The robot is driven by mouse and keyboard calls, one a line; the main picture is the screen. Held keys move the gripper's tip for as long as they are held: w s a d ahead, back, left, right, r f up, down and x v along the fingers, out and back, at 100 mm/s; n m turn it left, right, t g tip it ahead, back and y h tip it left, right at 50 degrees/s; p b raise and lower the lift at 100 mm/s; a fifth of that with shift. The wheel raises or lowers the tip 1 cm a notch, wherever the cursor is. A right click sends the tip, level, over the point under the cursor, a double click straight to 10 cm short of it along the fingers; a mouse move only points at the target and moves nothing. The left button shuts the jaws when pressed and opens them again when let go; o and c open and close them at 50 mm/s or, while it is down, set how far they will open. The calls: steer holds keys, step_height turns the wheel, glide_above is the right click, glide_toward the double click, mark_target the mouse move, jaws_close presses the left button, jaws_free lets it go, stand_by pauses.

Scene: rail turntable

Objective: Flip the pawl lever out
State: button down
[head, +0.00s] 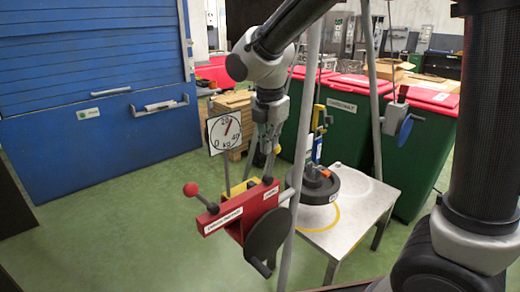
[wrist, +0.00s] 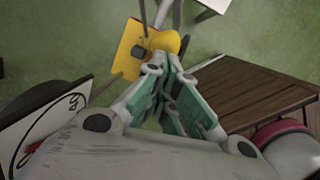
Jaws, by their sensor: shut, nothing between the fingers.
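A red winch housing (head: 240,208) with white labels sits on a tripod leg. I cannot tell which is the pawl lever. A yellow part (head: 241,187) is behind the housing; a yellow piece with a dark square (wrist: 138,50) shows beyond the fingers in the wrist view. My gripper (head: 266,150) points down above the housing, shut and empty. Its green-padded fingers (wrist: 170,72) show in the wrist view.
A dial gauge (head: 224,132) stands close left of my gripper. A black crank disc (head: 268,236) hangs at the housing's front. Tripod legs (head: 300,130) rise on the right. A dark round weight (head: 322,187) rests on a metal table (head: 348,225). Green floor is open at left.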

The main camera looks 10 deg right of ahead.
steer(key=shift+w+d+f, duration=0.1)
steer(key=shift+w+d, duration=0.35)
steer(key=shift+d, duration=0.25)
steer(key=shift+w+d+f, duration=0.1)
steer(key=shift+w+d, duration=0.35)
steer(key=shift+d, duration=0.2)
